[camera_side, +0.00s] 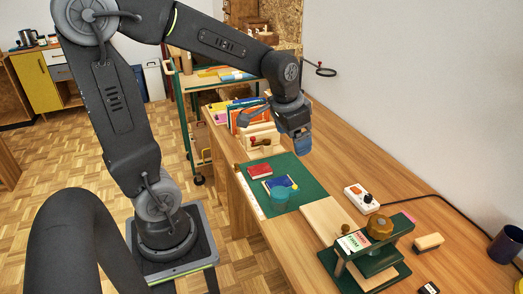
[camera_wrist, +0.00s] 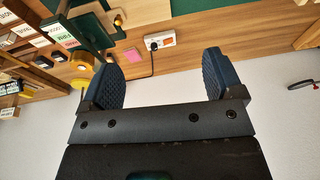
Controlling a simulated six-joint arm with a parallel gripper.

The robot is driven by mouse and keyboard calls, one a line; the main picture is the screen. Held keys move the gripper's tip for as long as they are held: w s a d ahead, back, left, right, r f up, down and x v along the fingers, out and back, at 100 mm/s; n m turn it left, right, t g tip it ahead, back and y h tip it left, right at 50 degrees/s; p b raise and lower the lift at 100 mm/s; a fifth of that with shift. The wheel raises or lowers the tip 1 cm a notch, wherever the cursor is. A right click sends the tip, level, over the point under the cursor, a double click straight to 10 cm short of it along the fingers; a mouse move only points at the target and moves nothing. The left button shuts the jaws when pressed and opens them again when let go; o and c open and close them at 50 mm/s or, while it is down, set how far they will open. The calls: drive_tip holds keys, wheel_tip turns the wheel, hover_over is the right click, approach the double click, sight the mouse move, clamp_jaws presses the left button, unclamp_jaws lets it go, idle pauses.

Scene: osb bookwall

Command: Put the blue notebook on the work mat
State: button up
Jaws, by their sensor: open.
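A small blue notebook (camera_side: 278,182) lies flat on the green work mat (camera_side: 309,185) on the bench, beside a red notebook (camera_side: 259,170). My gripper (camera_side: 301,146) hangs above the bench, beyond the mat's far right side in the picture, apart from the notebook. In the wrist view my gripper (camera_wrist: 160,62) has its two fingers wide apart with nothing between them. The blue notebook is not visible in the wrist view.
A row of upright books (camera_side: 243,115) stands behind the mat. A green press (camera_side: 366,258), a pale wooden board (camera_side: 325,218) and a white socket box (camera_side: 361,197) with a cable sit nearer. A dark mug (camera_side: 506,244) stands at right. The wall runs along the bench.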

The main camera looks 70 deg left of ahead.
drive_tip(key=s+d+r+t, duration=0.2)
drive_tip(key=s+d+r, duration=0.2)
drive_tip(key=s+d, duration=0.5)
drive_tip(key=shift+s+r+t+h, duration=0.15)
drive_tip(key=shift+s+t+h, duration=0.25)
drive_tip(key=shift+s, duration=0.95)
